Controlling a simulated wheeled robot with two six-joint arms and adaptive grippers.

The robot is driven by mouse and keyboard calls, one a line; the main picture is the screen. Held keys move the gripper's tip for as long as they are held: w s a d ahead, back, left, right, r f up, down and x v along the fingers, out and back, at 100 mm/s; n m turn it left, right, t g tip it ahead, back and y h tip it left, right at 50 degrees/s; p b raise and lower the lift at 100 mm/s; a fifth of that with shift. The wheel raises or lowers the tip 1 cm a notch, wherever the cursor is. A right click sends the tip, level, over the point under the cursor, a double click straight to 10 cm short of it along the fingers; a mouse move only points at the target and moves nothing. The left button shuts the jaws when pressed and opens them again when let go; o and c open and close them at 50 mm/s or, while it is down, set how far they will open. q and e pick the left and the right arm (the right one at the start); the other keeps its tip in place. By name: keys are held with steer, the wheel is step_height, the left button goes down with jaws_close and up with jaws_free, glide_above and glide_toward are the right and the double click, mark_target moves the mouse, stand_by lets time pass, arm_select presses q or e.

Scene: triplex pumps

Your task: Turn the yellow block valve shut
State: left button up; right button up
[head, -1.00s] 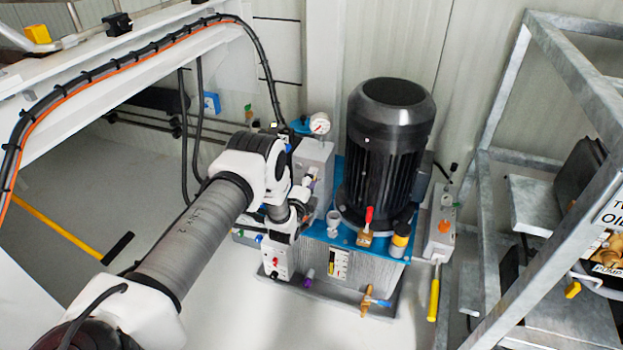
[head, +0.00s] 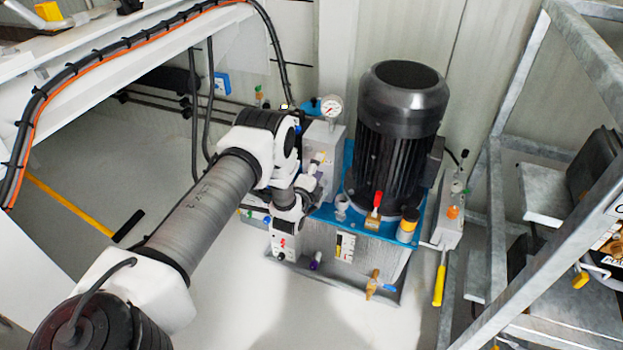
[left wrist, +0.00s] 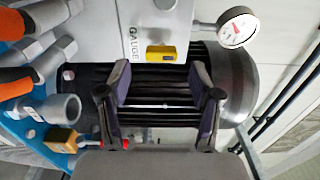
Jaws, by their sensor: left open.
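In the left wrist view a small yellow block (left wrist: 161,52) sits on the edge of a grey manifold face, beside the word GAUGE. My left gripper (left wrist: 160,76) is open, with nothing between its fingers. Its two dark fingertips lie on either side of the yellow block and just below it in the picture; I cannot tell whether they touch anything. In the head view my left gripper (head: 308,186) is in front of the grey manifold box (head: 322,142) under the pressure gauge (head: 331,107). The arm partly hides that area. My right gripper is not in view.
A black motor (head: 400,130) stands on a blue plate right of my gripper. A red-handled valve (head: 376,205) and a yellow-capped fitting (head: 407,228) are close by. A galvanised frame (head: 500,200) stands at the right. Open floor (head: 250,310) lies in front.

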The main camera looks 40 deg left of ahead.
arm_select(q)
steer(key=v, duration=0.9)
steer(key=shift+s, duration=0.15)
steer(key=d+m+h, duration=0.1)
steer(key=d+h, duration=0.1)
steer(key=d, duration=0.4)
steer(key=s+d+f+n+g+h, duration=0.2)
steer(key=s+d+f+n+g, duration=0.1)
steer(key=s+d+f+g, duration=0.45)
steer(key=s+d+f+n+g, duration=0.1)
steer(key=s+n+g, duration=0.5)
steer(key=s, duration=0.7)
steer(key=s+d+f+n+g, duration=0.2)
steer(key=s+n+g, duration=0.2)
steer(key=s+n, duration=0.7)
step_height(320, 180, up, 17)
steer(key=s+m+p, duration=0.2)
steer(key=m+p, duration=0.1)
steer(key=p, duration=1.3)
steer(key=shift+s+p, duration=0.15)
steer(key=shift+p, duration=0.2)
